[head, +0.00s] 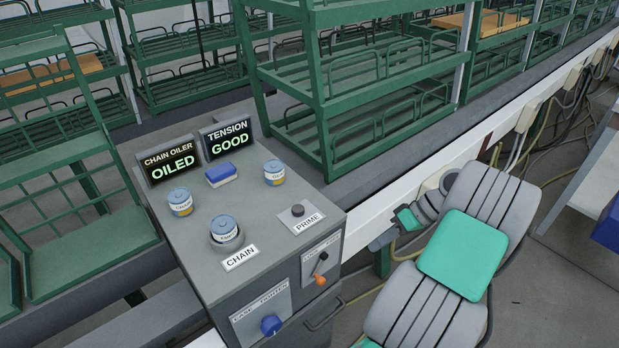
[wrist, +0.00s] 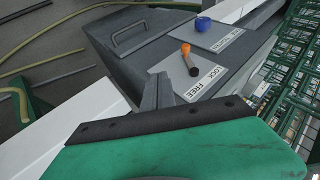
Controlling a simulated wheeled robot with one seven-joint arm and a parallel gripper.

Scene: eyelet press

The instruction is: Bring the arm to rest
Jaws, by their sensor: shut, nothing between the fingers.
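My gripper (head: 378,242) is at the right of the grey machine cabinet (head: 225,272), apart from its front side, with the arm folded back to the right. In the wrist view its two grey fingers (wrist: 158,92) stand together, shut and empty. Beyond them is the panel with the orange-tipped lever (wrist: 190,60) marked LOCK and FREE. The head view shows this lever (head: 321,272) as well. The displays read CHAIN OILER OILED (head: 173,163) and TENSION GOOD (head: 229,137).
Green racks (head: 330,100) stand behind. Cables hang along the white rail (head: 490,150) at right.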

